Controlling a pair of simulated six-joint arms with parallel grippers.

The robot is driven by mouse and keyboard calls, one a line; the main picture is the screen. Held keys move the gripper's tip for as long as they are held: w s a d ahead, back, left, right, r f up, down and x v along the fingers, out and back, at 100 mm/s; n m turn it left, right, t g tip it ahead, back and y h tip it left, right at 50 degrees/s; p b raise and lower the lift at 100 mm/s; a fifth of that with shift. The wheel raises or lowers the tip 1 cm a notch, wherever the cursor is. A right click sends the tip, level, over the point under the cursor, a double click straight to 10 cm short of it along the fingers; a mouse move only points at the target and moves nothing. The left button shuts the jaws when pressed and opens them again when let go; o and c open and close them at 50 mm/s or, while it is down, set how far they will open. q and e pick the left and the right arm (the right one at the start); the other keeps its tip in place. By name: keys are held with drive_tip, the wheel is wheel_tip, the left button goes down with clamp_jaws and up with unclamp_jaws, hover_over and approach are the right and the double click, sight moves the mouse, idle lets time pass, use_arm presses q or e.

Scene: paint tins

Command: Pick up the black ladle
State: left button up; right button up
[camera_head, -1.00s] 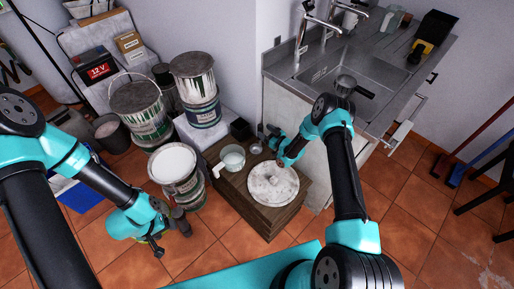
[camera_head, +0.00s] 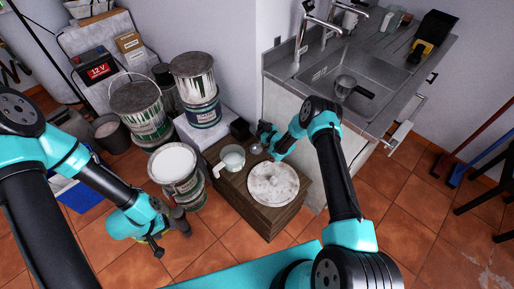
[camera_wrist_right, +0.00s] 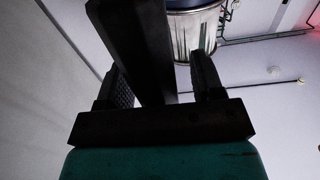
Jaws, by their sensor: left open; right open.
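In the head view I cannot pick out the black ladle with certainty. In the right wrist view a long black bar (camera_wrist_right: 145,50) rises between the two fingers of my right gripper (camera_wrist_right: 165,85); it may be the ladle's handle, but its ends are hidden. The fingers stand apart on either side of it. In the head view my right gripper (camera_head: 267,134) is open near the back right corner of the wooden crate (camera_head: 268,226), partly hidden by its wrist. My left gripper (camera_head: 172,240) is open, low over the floor in front of the paint tins.
The crate bears a round pale lid (camera_head: 273,184) and a pale pot (camera_head: 232,157). Paint tins (camera_head: 176,168) stand left of it. A black box (camera_head: 240,129) is behind it. A pan (camera_head: 345,86) is in the sink (camera_head: 375,72) at right. The tiled floor front right is open.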

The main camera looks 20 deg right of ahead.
drive_tip(key=shift+c, duration=0.2)
drive_tip(key=c, duration=1)
drive_tip(key=shift+r, duration=0.45)
wheel_tip(320, 180, up, 3)
drive_tip(key=shift+s+f, duration=0.1)
drive_tip(key=shift+s, duration=0.05)
drive_tip(key=s+a, duration=0.1)
drive_tip(key=s, duration=0.4)
drive_tip(key=s+a+r, duration=0.1)
drive_tip(key=s+a, duration=0.1)
drive_tip(key=s, duration=0.3)
drive_tip(key=s+a, duration=0.2)
drive_tip(key=s, duration=0.3)
drive_tip(key=shift+r, duration=0.2)
